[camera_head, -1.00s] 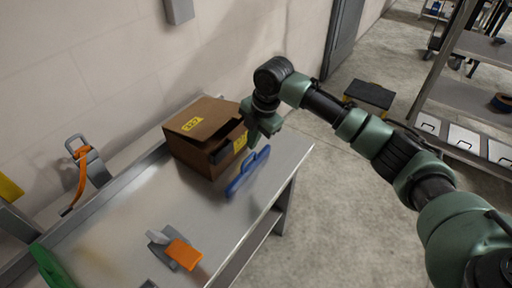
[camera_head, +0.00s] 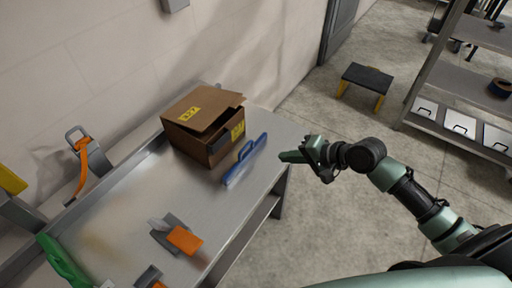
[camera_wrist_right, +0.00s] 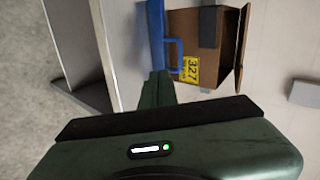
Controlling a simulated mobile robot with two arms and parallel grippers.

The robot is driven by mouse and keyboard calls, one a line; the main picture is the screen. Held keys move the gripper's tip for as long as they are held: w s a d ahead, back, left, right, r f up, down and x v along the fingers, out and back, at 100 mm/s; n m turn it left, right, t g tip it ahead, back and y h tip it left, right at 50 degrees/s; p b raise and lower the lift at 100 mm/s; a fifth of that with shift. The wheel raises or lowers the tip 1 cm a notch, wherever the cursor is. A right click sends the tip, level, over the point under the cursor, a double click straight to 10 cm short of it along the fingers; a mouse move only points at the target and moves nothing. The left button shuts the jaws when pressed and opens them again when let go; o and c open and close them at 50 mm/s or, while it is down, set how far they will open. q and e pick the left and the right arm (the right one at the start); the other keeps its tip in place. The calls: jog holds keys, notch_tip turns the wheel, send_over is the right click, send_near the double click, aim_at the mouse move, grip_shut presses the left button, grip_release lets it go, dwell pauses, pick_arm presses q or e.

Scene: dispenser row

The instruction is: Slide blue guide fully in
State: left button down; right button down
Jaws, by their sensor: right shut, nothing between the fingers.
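The blue guide (camera_head: 245,161) is a long flat piece with a loop handle. It lies on the metal table near its right edge, in front of the cardboard box. It also shows in the right wrist view (camera_wrist_right: 157,45), at the upper middle. A dark block (camera_head: 222,145) sticks out of the box's open side just beside the guide. My right gripper (camera_head: 282,156) is shut and empty, to the right of the guide and apart from it, beyond the table edge. Its green fingers (camera_wrist_right: 157,88) point toward the guide in the wrist view. My left gripper is not in view.
A step stool (camera_head: 366,78) and shelf rack (camera_head: 470,70) stand on the floor.

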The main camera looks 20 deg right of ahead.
jog(key=m, duration=0.1)
jog(key=p, duration=0.1)
send_near(246, 154)
jog(key=shift+s+f, duration=0.1)
jog(key=shift+f, duration=0.6)
jog(key=w+a, duration=0.1)
jog(key=w+a+p, duration=0.1)
jog(key=shift+w+r+p, duration=0.15)
jog(key=shift+w+p, duration=0.15)
jog(key=shift+w, duration=0.05)
jog(key=shift+w+a, duration=0.3)
jog(key=shift+w, duration=0.05)
